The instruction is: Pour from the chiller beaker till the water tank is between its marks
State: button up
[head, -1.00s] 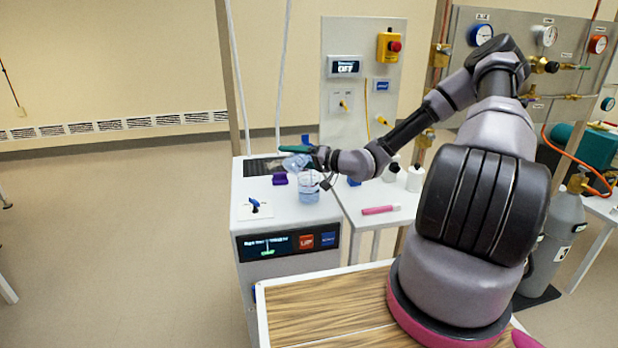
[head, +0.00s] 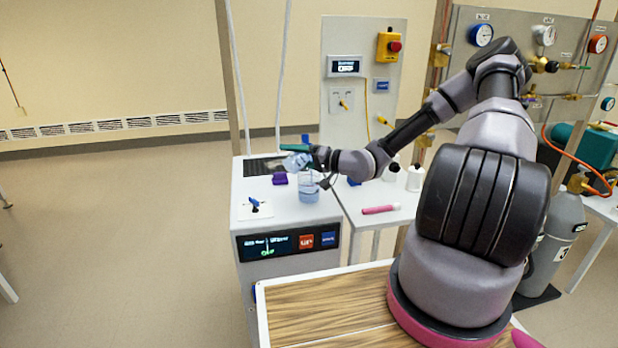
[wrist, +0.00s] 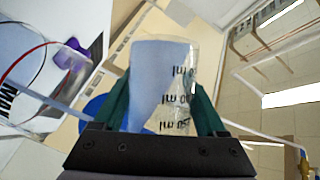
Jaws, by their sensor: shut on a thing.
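My gripper (wrist: 160,105) is shut on the clear chiller beaker (wrist: 178,75), its green fingers on either side of the glass. The beaker has black volume marks and holds pale blue liquid lying towards one side. In the head view the beaker (head: 296,162) is strongly tilted above the clear water tank (head: 309,188). The tank stands on the white chiller top, with bluish water in its lower part. In the wrist view the tank (wrist: 24,110) is partly in frame at the left, with a red line and a MAX label. I cannot tell the water level against the marks.
The white chiller cabinet (head: 268,222) carries a purple object (head: 280,178), a blue-handled valve (head: 254,204) and a front display. A side table to the right holds a pink marker (head: 380,209) and white bottles (head: 415,178). The floor at left is clear.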

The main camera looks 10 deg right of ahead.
jog(key=shift+d+f+m+y+p, duration=0.1)
jog(key=shift+f+m+y+p, duration=0.25)
jog(key=shift+m, duration=0.35)
dwell(2.0)
jog(key=shift+r+m, duration=0.2)
jog(key=shift+m, duration=0.1)
dwell(0.9)
jog(key=n, duration=0.1)
jog(key=n+h, duration=0.1)
jog(key=n, duration=0.1)
jog(key=shift+s+a, duration=0.1)
jog(key=shift+a, duration=0.15)
jog(key=shift+d+f, duration=0.15)
jog(key=shift+n+g+h, duration=0.25)
jog(key=shift+n+g, duration=0.05)
jog(key=shift+n, duration=0.1)
jog(key=shift+r+n, duration=0.3)
jog(key=shift+n, duration=0.3)
jog(key=shift+a+f+n+h, duration=0.3)
jog(key=shift+f+n+h, duration=0.15)
jog(key=shift+n+h, duration=0.3)
jog(key=s+a+f+n+t+h+b, duration=0.1)
jog(key=s+a+f+n+h, duration=0.1)
jog(key=a+f+n+h, duration=0.1)
jog(key=shift+s+a+f+n+b, duration=0.15)
jog(key=shift+a+f+n+b, duration=0.2)
jog(key=shift+f+n, duration=0.55)
